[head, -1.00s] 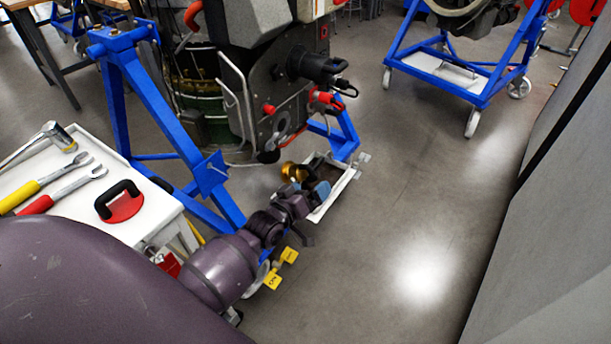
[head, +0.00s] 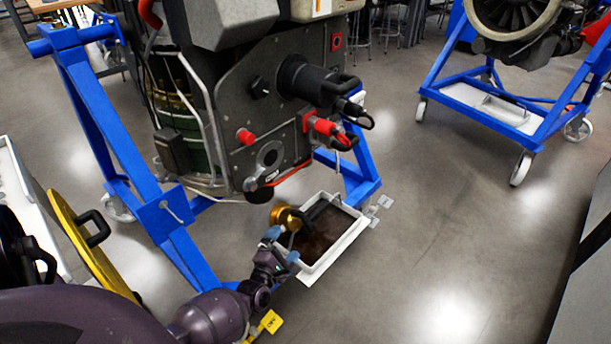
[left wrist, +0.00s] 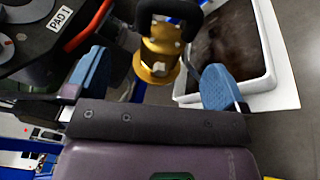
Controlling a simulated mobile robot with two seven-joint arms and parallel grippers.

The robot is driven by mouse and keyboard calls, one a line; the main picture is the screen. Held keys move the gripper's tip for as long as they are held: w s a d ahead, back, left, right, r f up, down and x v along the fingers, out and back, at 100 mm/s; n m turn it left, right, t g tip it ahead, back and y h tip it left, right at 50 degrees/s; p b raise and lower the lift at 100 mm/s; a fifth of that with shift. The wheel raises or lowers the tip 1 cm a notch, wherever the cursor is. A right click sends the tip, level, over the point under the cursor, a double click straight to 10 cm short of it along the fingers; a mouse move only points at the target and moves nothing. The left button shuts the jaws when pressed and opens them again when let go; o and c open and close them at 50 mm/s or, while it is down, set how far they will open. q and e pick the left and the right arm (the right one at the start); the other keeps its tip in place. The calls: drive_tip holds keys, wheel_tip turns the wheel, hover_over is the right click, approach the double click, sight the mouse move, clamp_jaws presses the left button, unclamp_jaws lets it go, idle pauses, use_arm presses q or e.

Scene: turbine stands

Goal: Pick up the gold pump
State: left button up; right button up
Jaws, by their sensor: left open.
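The gold pump (head: 287,217) shows in the head view just beyond my left gripper, by the near left edge of a white tray and below the engine. In the left wrist view the gold pump (left wrist: 157,55) is a stepped gold cylinder with a black handle (left wrist: 168,10) at its top. My left gripper (head: 281,245) is open, with its blue fingertips apart. In the left wrist view the left gripper's fingers (left wrist: 155,82) stand on either side of the pump's line, with a gap to each side of it. My right gripper is not in view.
The white tray (head: 355,232) with a dark, stained floor sits on the blue stand (head: 180,235). The large grey engine (head: 270,110) hangs above and left. A yellow disc with a black handle (head: 88,240) is at left.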

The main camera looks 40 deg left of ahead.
sight(299, 224)
use_arm(q)
drive_tip(key=x, duration=0.3)
drive_tip(key=f+b+x, duration=0.1)
drive_tip(key=x, duration=0.2)
drive_tip(key=b+x, duration=0.1)
drive_tip(key=x, duration=0.3)
drive_tip(key=shift+a+f, duration=0.1)
drive_tip(key=shift+f, duration=0.3)
drive_tip(key=shift+w+a+r, duration=0.1)
drive_tip(key=shift+w+r, duration=0.05)
drive_tip(key=shift+w, duration=0.1)
drive_tip(key=c, duration=1)
drive_tip(key=shift+r, duration=0.1)
